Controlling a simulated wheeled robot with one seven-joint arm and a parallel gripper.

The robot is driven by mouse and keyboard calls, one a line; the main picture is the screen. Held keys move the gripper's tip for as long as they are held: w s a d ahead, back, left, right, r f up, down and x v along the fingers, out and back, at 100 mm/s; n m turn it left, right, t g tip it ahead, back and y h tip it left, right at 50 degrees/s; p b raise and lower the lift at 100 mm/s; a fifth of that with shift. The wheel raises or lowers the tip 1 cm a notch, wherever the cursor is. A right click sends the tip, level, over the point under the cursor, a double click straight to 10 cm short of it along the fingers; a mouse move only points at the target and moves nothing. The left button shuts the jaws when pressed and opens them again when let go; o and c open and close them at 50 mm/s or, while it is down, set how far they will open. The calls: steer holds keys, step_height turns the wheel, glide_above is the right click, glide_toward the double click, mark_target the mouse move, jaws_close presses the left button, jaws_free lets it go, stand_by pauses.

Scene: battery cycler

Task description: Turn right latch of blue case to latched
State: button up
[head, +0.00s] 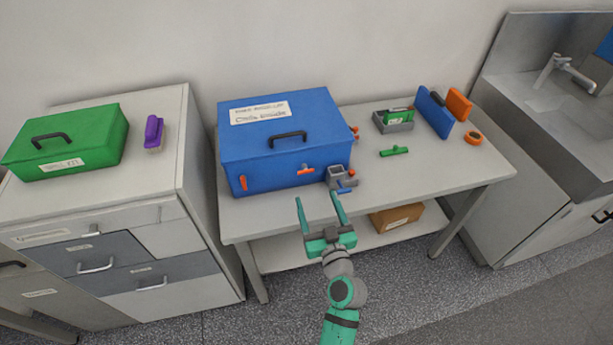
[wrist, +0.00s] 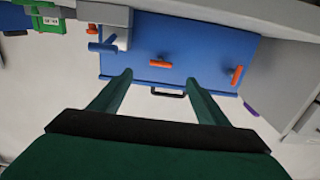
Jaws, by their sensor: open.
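The blue case (head: 270,150) stands closed on the table, its black handle (head: 287,138) on the lid. Its right latch (head: 305,170) is an orange bar on the front face, lying roughly level. The left latch (head: 243,182) is orange and stands nearly upright. My gripper (head: 318,198) is open and empty, in front of the case's right part and apart from it. In the wrist view, which shows the case upside down, the right latch (wrist: 160,63) appears between and beyond my open fingertips (wrist: 160,78). The left latch (wrist: 237,75) is to their right.
A grey fixture (head: 337,178) with blue and orange parts sits close by the case's front right corner. A green T-shaped piece (head: 394,151) and a grey tray (head: 393,122) lie further right. A cardboard box (head: 397,217) is on the lower shelf. Table space right of the fixture is clear.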

mark_target(305, 169)
steer(key=x, duration=1)
steer(key=shift+w+a, duration=0.15)
steer(key=c, duration=1)
